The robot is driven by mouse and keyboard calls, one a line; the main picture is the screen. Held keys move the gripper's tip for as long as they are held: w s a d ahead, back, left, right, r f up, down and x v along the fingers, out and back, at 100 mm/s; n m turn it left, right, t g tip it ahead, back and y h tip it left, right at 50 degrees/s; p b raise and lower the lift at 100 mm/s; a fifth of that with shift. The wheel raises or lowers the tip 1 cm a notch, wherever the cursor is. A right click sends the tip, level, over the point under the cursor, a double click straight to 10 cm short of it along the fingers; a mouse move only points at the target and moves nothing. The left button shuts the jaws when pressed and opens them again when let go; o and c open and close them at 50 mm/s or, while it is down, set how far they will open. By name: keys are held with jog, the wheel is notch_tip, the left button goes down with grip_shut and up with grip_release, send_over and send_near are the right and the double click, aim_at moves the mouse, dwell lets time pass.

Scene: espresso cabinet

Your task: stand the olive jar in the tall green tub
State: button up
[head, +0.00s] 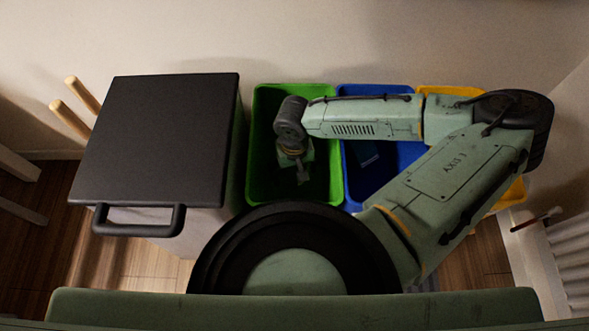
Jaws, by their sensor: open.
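The tall green tub (335,185) stands on the floor against the wall, right of the dark-topped cabinet. My gripper (302,176) points down over the opening of the green tub. It is open, though its fingers are small and dim here. I cannot make out the olive jar; the dark inside of the tub and my own arm hide much of that area. I cannot tell how deep the gripper reaches into the tub.
A cabinet with a black top (155,140) and a front handle (138,220) stands close left of the tub. A blue tub (350,175) holding a dark blue item (365,153) and a yellow tub (513,193) are to the right, partly under my arm. A white radiator (572,255) is far right.

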notch_tip(320, 180, up, 12)
jog(key=p, duration=0.2)
jog(key=shift+p, duration=0.3)
